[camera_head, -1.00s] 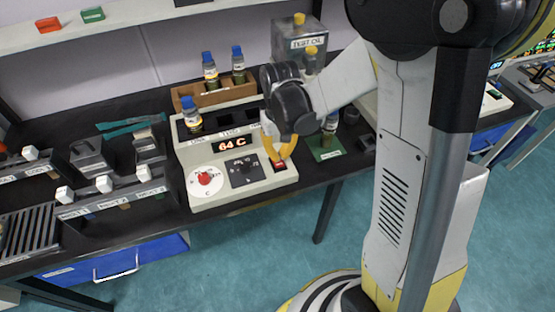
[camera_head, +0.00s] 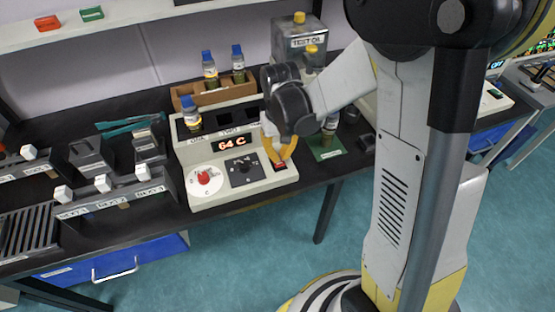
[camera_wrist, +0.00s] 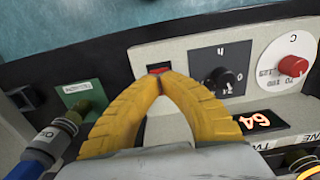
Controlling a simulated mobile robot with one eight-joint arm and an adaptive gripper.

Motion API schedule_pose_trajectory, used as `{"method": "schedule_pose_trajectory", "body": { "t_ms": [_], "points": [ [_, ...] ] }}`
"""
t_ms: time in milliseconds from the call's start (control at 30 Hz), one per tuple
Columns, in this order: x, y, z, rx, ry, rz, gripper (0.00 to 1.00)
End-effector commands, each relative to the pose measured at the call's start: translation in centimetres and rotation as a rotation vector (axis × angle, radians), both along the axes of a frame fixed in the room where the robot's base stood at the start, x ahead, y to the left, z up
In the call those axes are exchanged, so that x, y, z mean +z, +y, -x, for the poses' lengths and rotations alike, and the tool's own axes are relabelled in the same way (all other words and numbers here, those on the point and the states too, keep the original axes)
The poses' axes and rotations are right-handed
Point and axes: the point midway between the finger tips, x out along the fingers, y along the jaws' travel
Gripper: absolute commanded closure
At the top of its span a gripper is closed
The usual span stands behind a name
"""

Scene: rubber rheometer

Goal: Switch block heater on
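The block heater (camera_head: 225,193) is a pale box on the bench. Its lit display (camera_head: 236,145) reads 64 C, and it also shows in the wrist view (camera_wrist: 258,121). A red rocker switch (camera_head: 280,166) sits at the right of its front panel. My gripper (camera_head: 281,159) is over that switch, yellow fingers pointing down. In the wrist view, the fingertips (camera_wrist: 160,76) meet with nothing seen between them, right at the switch (camera_wrist: 158,69), and partly hide it. I cannot tell whether they touch it or which way the rocker is set.
The heater also carries a red dial (camera_head: 204,176), a black knob (camera_head: 243,169) and a bottle (camera_head: 191,114) in its block. A wooden rack (camera_head: 213,97) with bottles stands behind. A bottle on a green mat (camera_head: 326,153) is close right of my gripper.

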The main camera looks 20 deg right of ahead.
Motion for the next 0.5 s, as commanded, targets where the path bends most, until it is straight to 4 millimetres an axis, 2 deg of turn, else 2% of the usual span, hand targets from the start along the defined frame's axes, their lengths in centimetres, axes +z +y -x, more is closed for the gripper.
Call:
{"method": "schedule_pose_trajectory", "body": {
  "t_ms": [500],
  "points": [
    [-0.84,0.0,0.0,0.0,0.0,0.0,1.0]
  ]
}}
